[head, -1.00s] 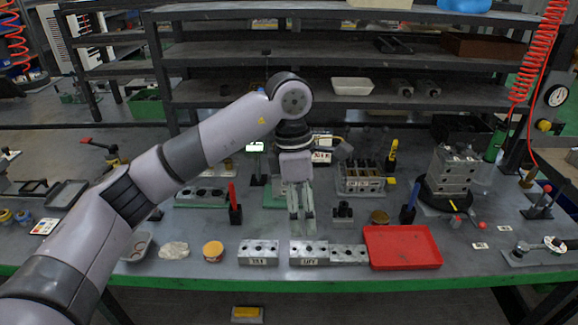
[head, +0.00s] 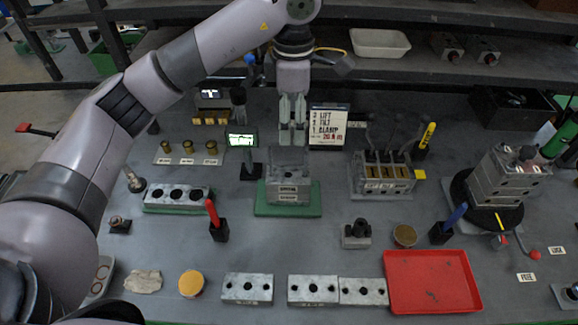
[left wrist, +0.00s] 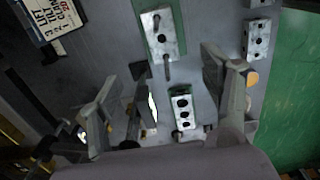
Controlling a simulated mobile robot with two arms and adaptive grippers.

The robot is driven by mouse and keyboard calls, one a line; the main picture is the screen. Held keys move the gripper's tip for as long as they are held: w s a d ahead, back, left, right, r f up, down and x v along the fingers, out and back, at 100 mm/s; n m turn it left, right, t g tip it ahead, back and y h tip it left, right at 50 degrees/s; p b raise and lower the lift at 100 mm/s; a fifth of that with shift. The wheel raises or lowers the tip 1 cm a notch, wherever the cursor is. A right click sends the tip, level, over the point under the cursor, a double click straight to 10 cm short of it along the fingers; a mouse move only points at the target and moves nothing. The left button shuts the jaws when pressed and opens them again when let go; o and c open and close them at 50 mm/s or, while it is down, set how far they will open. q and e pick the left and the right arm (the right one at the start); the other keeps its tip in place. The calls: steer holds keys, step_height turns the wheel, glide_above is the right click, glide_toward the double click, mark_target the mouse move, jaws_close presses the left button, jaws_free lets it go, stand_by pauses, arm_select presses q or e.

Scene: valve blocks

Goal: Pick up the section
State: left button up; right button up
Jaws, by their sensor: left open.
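Several grey metal sections with holes are in view, and I cannot tell which one is meant. A labelled block (head: 288,192) sits on a green plate (head: 262,209) mid-table; it shows with two upright pins in the left wrist view (left wrist: 161,42). Three sections (head: 247,288) (head: 313,290) (head: 362,291) lie along the front. Another (head: 177,197) lies on a green base at left, also in the left wrist view (left wrist: 183,104). My left gripper (head: 292,138) is open and empty, pointing down, just behind or above the mid-table block. My right gripper is out of view.
A red tray (head: 432,282) is at front right. A stacked block (head: 503,185) stands on a black turntable. A rack (head: 383,178), a sign (head: 328,128) and a small lit display (head: 242,142) stand around the gripper. Red (head: 215,220) and blue (head: 453,220) handles stand upright.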

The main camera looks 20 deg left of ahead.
arm_select(q)
step_height(320, 180, down, 5)
steer(key=p, duration=0.2)
glide_above(291, 175)
step_height(291, 175, down, 5)
steer(key=shift+d, duration=0.15)
steer(key=shift+f, duration=0.55)
step_height(291, 175, down, 4)
steer(key=shift+f+p, duration=0.1)
steer(key=shift+p, duration=0.9)
steer(key=shift+f, duration=0.5)
steer(key=shift+w, duration=0.1)
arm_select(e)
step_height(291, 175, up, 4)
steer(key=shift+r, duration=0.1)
arm_select(q)
steer(key=shift+c, duration=0.6)
